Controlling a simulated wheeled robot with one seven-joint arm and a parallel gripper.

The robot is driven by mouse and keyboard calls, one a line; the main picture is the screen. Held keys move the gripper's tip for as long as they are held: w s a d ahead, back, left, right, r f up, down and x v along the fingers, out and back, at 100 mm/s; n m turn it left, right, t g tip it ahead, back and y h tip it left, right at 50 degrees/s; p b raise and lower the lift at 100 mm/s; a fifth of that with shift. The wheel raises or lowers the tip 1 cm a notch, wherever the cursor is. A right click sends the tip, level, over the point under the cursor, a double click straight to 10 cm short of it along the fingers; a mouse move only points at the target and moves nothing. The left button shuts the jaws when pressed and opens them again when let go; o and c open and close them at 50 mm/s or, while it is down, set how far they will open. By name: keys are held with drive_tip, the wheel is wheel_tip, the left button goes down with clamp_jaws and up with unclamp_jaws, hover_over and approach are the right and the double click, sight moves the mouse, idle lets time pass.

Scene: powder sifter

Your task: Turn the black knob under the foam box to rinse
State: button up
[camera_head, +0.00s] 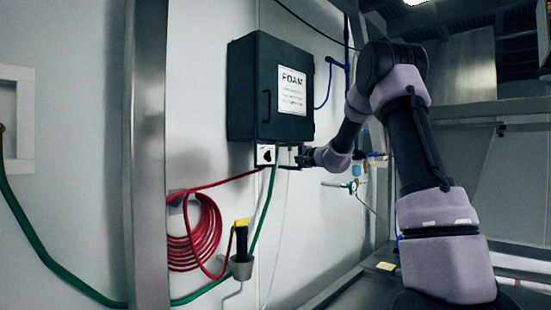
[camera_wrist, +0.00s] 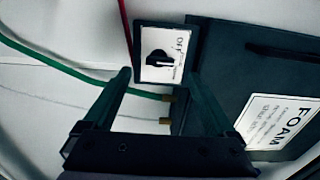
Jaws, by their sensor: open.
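The dark foam box (camera_head: 240,95) with a white FOAM label (camera_head: 292,91) hangs on the wall in the head view; it also fills the right of the wrist view (camera_wrist: 225,65). The black knob (camera_wrist: 159,58) sits on a white plate (camera_wrist: 175,75) and shows small under the box in the head view (camera_head: 267,155). Part of the plate's lettering reads "OFF"; the rest is too small to read. My gripper (camera_wrist: 160,78) is open, its two fingers pointing toward the knob plate, one on each side in the picture. The fingers appear apart from the knob and hold nothing.
A red coiled hose (camera_head: 195,235) hangs on the wall below left, beside a yellow-topped black nozzle in a holder (camera_head: 241,265). A green hose (camera_wrist: 60,62) and brass fittings (camera_wrist: 166,121) lie close to my fingers. A metal post (camera_head: 150,150) stands at left.

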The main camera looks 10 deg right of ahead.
drive_tip(key=shift+v, duration=1.95)
drive_tip(key=s+a+n+g, duration=0.2)
drive_tip(key=s+a+g, duration=0.15)
drive_tip(key=s, duration=0.75)
drive_tip(key=s+a+n+g, duration=0.3)
drive_tip(key=s+a, duration=0.2)
drive_tip(key=s, duration=0.5)
drive_tip(key=s+d+f+h, duration=0.2)
drive_tip(key=s+d+h, duration=0.1)
drive_tip(key=s, duration=0.4)
drive_tip(key=s+d+f+n+h, duration=0.1)
drive_tip(key=s+d+f+h, duration=0.1)
drive_tip(key=s, duration=0.6)
drive_tip(key=s+d+f+h, duration=0.3)
drive_tip(key=s, duration=0.5)
drive_tip(key=shift+d+f+n+g+h, duration=0.3)
drive_tip(key=shift+f+g, duration=0.05)
drive_tip(key=shift+g, duration=0.1)
drive_tip(key=shift+s, duration=0.1)
